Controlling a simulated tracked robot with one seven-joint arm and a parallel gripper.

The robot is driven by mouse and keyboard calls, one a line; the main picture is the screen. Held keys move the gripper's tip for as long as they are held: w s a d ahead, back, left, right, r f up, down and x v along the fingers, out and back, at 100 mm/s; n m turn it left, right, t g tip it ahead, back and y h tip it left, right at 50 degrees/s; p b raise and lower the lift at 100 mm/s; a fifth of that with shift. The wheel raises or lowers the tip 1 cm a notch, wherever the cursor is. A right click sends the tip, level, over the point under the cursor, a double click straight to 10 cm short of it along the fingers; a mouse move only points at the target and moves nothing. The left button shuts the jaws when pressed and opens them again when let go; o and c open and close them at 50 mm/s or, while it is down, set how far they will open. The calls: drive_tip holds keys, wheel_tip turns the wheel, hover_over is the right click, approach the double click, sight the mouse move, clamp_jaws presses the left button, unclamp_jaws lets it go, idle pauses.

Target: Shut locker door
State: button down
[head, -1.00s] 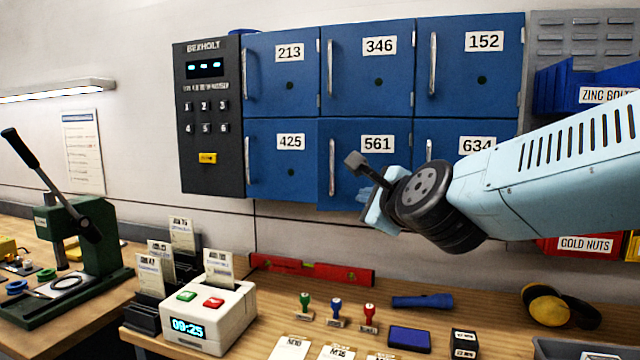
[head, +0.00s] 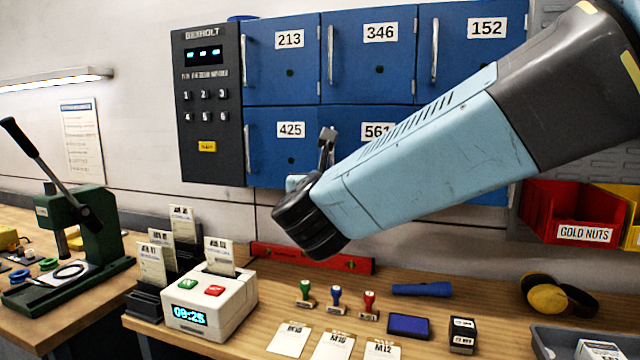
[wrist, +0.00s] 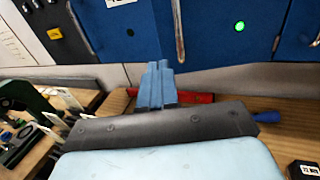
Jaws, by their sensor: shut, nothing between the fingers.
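The blue locker bank (head: 280,62) hangs on the wall with numbered doors, each with an upright metal handle. Door 561 (head: 345,118) is the lower middle one; my arm hides most of it in the head view. In the wrist view door 561 (wrist: 212,30) looks about flush with door 425 (wrist: 115,35) and shows a lit green spot; the spot on door 425 is dark. Contact with a door cannot be told. Door 634 is mostly hidden by my arm.
A keypad panel (head: 208,105) adjoins the lockers on the left. Below are the workbench (head: 460,285), a red level (head: 310,258), a white time clock (head: 210,300) and several stamps. A red bin (head: 570,212) hangs at the right.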

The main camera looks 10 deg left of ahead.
drive_tip(key=x, duration=0.9)
drive_tip(key=shift+w, duration=0.15)
